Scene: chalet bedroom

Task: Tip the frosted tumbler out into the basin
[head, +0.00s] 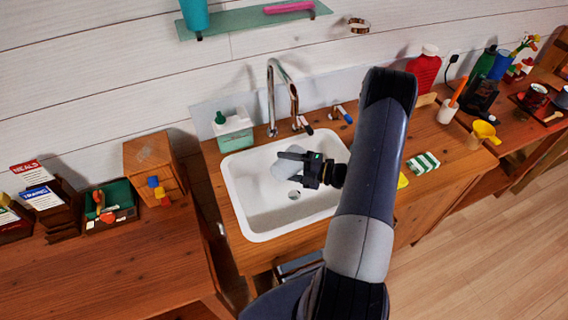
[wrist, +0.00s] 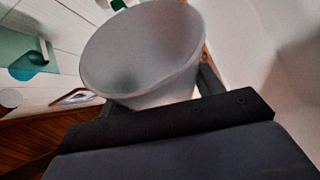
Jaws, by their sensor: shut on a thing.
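The frosted tumbler (head: 284,166) is a pale, translucent cup, held tilted over the basin in the head view. My gripper (head: 293,168) is shut on it, with its dark fingers along the tumbler's sides. In the wrist view the tumbler (wrist: 145,55) fills the upper middle, its wide round end facing up and left, just beyond the dark gripper body (wrist: 170,120). I cannot tell whether anything is inside it. The white basin (head: 246,214) is set into the wooden counter, and its drain shows below the gripper. No spilled contents are visible in the basin.
A chrome faucet (head: 272,100) arches over the basin's back edge, close behind the tumbler. A small wooden drawer box (head: 148,153) stands to the left.

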